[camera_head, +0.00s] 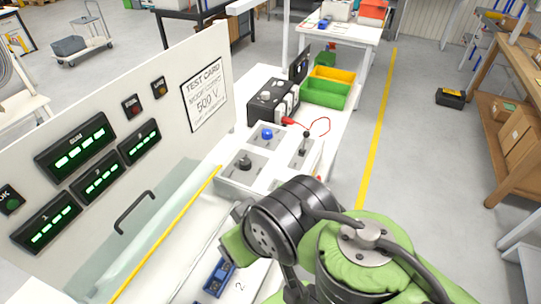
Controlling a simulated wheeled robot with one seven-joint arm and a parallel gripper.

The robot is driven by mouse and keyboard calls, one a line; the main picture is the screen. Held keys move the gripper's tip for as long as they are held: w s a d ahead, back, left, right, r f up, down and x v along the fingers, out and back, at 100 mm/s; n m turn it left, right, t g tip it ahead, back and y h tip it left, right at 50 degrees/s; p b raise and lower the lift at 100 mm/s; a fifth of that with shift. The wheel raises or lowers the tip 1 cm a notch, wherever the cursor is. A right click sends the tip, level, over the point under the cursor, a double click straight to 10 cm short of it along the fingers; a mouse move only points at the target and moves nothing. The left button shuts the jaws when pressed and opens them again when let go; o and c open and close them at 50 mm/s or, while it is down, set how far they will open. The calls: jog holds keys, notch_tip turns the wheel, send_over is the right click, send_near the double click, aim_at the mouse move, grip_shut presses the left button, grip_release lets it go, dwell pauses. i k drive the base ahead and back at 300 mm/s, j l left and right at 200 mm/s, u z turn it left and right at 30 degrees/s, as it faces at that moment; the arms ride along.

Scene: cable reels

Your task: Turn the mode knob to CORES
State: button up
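A grey control panel (226,183) lies on the white bench in the middle of the view. A black knob (245,163) stands on its left plate, a blue round knob or button (267,134) on its far plate and a black lever (304,146) on its right plate. A black tester box (262,108) behind it has a pale knob (265,96) on top. Labels are too small to read, so I cannot tell which knob has the CORES mark. My green and black arm is in front of the panel, at the near side. My gripper cannot be made out.
An upright board (110,203) with green displays and a test card (207,95) stands left of the panel. Green (325,93) and yellow (334,74) bins and a red lead (318,129) lie beyond. A blue part (218,279) lies near my arm. A clear cover with a yellow edge (165,236) leans along the board.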

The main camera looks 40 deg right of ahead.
aim_at(245, 165)
jog(key=l+u, duration=0.3)
jog(key=k+l+u, duration=0.1)
jog(key=l+u, duration=0.25)
jog(key=l, duration=0.2)
jog(key=k+l+u, duration=0.1)
jog(key=l+u, duration=0.2)
jog(key=l, duration=0.1)
